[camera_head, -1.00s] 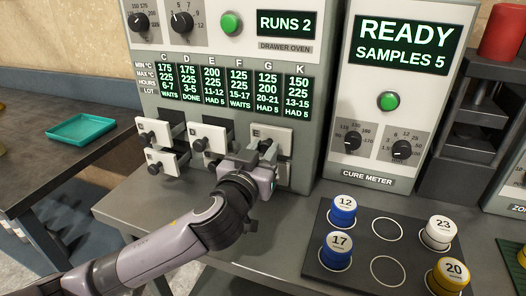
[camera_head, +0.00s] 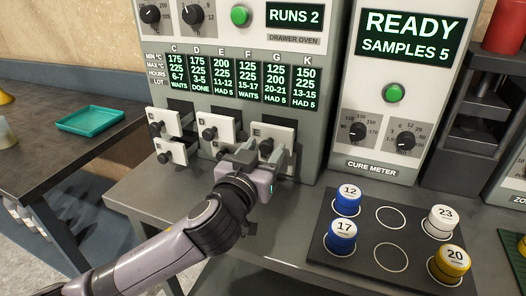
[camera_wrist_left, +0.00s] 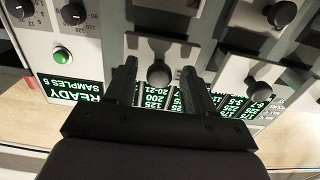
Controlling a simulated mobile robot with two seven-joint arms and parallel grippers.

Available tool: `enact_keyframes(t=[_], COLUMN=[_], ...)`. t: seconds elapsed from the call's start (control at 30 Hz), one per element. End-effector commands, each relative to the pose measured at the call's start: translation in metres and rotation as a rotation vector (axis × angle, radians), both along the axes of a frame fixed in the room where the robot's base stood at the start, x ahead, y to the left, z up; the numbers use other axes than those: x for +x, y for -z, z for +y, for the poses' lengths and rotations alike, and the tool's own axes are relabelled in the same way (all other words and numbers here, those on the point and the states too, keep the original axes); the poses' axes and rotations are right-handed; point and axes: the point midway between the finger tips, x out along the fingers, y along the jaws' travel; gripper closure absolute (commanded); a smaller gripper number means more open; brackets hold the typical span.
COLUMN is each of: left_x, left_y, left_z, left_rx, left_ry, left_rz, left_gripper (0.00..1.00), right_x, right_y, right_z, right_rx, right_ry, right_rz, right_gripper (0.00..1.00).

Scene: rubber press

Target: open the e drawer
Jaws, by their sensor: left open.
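The E drawer (camera_head: 285,134) is the white front marked E at the upper right of the drawer group, with a round black knob (camera_head: 266,146). My left gripper (camera_head: 257,155) is open in front of this front, its fingers by the knob. In the left wrist view the knob (camera_wrist_left: 159,74) shows between the two spread fingertips (camera_wrist_left: 159,82), with space on both sides; I cannot tell how deep it sits between them. How far the drawer stands out from the oven is unclear. The gripper hides the area below the knob. My right gripper is not in view.
Other white drawer fronts (camera_head: 218,127) with black knobs stand to the left and below, some standing out from the oven. A black sample board (camera_head: 360,258) with blue, white and yellow pots lies at the right. A teal tray (camera_head: 90,120) is on the left table.

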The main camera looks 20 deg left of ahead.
Motion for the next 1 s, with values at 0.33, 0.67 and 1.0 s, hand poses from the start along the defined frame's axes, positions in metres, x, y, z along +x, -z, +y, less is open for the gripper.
enact_keyframes(t=[0.33,0.67,1.0], left_x=[-0.031,-0.067,-0.071], left_y=[0.002,0.001,0.0], left_z=[0.0,0.002,0.002], left_rx=[-0.003,-0.001,0.0], left_ry=[0.002,0.001,0.0], left_rz=[0.002,0.001,0.0], left_gripper=[0.46,0.46,0.46], right_x=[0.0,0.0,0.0], right_y=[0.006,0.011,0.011], right_z=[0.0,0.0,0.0], right_rx=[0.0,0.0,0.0], right_ry=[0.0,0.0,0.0], right_rz=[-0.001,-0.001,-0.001], right_gripper=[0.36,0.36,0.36])
